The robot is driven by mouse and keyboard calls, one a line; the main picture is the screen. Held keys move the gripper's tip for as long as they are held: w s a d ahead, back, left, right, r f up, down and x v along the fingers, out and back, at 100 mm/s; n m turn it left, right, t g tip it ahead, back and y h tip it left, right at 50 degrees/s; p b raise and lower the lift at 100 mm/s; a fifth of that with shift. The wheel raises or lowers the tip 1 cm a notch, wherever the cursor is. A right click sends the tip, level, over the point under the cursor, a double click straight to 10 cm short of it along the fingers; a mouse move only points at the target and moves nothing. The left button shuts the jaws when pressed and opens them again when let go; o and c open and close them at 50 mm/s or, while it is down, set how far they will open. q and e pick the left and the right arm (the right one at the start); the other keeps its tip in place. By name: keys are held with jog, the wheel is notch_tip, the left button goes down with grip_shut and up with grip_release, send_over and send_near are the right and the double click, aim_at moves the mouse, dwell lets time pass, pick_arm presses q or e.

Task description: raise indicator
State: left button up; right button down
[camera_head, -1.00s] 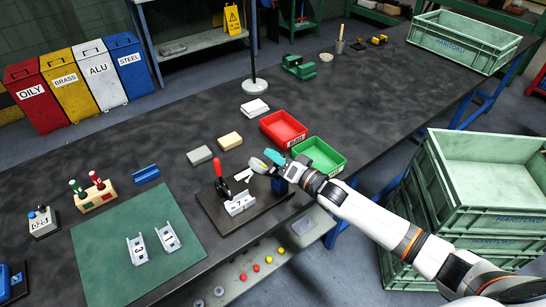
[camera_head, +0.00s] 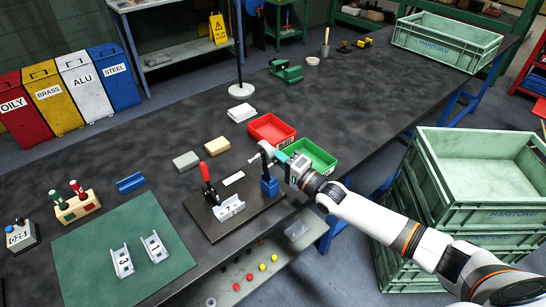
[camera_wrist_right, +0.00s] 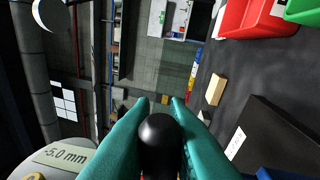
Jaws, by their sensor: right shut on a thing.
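The indicator (camera_head: 265,149) stands up above a small blue base (camera_head: 270,187) at the right end of the dark fixture plate (camera_head: 208,226). My right gripper (camera_head: 284,157) has teal fingers and is beside the upper part of the indicator. In the right wrist view, the fingers (camera_wrist_right: 160,112) are shut around a black ball knob (camera_wrist_right: 160,140). A pale round face marked "-5.0 mm" (camera_wrist_right: 62,157) is close by at lower left. A bracket marked 7 (camera_head: 229,208) sits on the plate beside a red-handled clamp (camera_head: 207,180). My left gripper is not in view.
Red (camera_head: 271,130) and green (camera_head: 312,159) bins stand just behind my right gripper. A green mat (camera_head: 85,275) holds brackets 3 and 1. Grey and tan blocks (camera_head: 217,145) lie behind the plate. Stacked crates (camera_head: 480,220) stand right of the table.

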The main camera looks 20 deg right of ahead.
jog(key=shift+d, duration=0.1)
dwell(0.3)
jog(key=c, duration=1.4)
grip_release()
jog(key=shift+f, duration=0.1)
jog(key=b+v, duration=0.1)
jog(key=v, duration=1.1)
jog(key=shift+d, duration=0.1)
